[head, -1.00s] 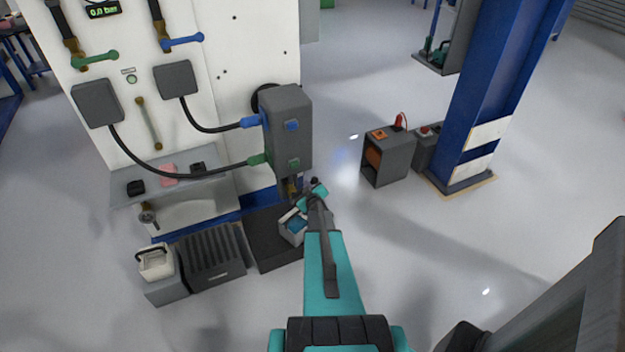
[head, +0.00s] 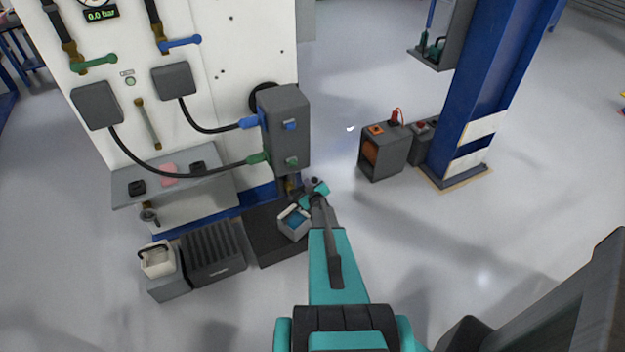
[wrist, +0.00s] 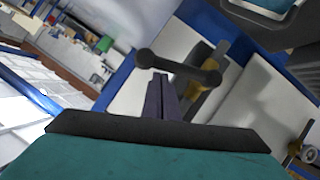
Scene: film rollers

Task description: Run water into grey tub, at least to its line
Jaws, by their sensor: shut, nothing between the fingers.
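The grey tub (head: 304,232) stands on a dark mat below the grey box, with a blue surface inside that looks like water. Its fill line cannot be made out. A corner of the tub shows at the top right of the wrist view (wrist: 284,22). A brass tap (wrist: 203,88) with a dark round-ended handle (wrist: 180,67) is just beyond my fingertips in the wrist view. My gripper (wrist: 161,80) is shut and empty, its tips at the handle; whether they touch it I cannot tell. In the head view, my gripper (head: 316,184) is beside the tap, above the tub.
A grey box (head: 283,130) with blue and green hose fittings hangs above the tap. A ribbed dark unit (head: 212,253) and a white handled container (head: 157,259) stand left of the mat (head: 262,240). A blue column (head: 485,90) stands right.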

